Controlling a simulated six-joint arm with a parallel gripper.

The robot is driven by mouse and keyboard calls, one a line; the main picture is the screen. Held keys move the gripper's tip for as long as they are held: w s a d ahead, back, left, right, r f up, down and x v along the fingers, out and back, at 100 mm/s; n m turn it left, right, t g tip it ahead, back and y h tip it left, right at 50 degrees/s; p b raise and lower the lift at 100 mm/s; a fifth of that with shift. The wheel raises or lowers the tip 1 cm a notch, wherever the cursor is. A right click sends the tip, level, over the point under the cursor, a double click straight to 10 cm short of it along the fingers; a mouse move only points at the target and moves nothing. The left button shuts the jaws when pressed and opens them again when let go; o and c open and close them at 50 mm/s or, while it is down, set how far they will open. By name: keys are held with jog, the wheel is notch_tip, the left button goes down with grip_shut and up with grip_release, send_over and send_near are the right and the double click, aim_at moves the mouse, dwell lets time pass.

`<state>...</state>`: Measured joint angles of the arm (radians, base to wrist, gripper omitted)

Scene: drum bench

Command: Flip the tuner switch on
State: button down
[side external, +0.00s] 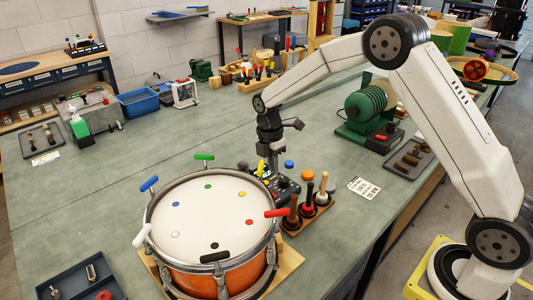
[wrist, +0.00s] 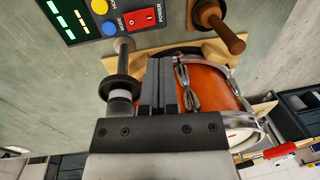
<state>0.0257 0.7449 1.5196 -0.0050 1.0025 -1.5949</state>
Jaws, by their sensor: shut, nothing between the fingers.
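The tuner (wrist: 85,32) is a dark box with a red rocker switch (wrist: 145,18) marked POWER, a blue button (wrist: 109,29) and a yellow button. Green and yellow bars glow on its face. I cannot tell which way the rocker is tipped. In the side external view the tuner (side external: 287,187) stands behind the drum, partly hidden by my gripper (side external: 267,172). In the wrist view my gripper (wrist: 160,64) is shut and empty, its fingertips short of the switch and apart from it.
The orange drum (side external: 201,277) with coloured dots stands on a wooden board, close to my gripper. A rack of wooden-handled tools (side external: 310,210) is right of the tuner. A black-collared metal rod (wrist: 123,65) is left of the fingers. Bench space behind the tuner is clear.

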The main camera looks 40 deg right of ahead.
jog(key=shift+s+r, duration=0.2)
jog(key=shift+r, duration=1)
jog(key=shift+s+r, duration=0.15)
jog(key=shift+r, duration=1.05)
jog(key=s+a+f+m+t, duration=0.1)
jog(key=s+m+t, duration=0.3)
jog(key=s+m, duration=1.4)
jog(key=s, duration=0.2)
jog(key=shift+s+a+f, duration=0.2)
jog(key=shift+s+f, duration=0.05)
jog(key=shift+s, duration=0.15)
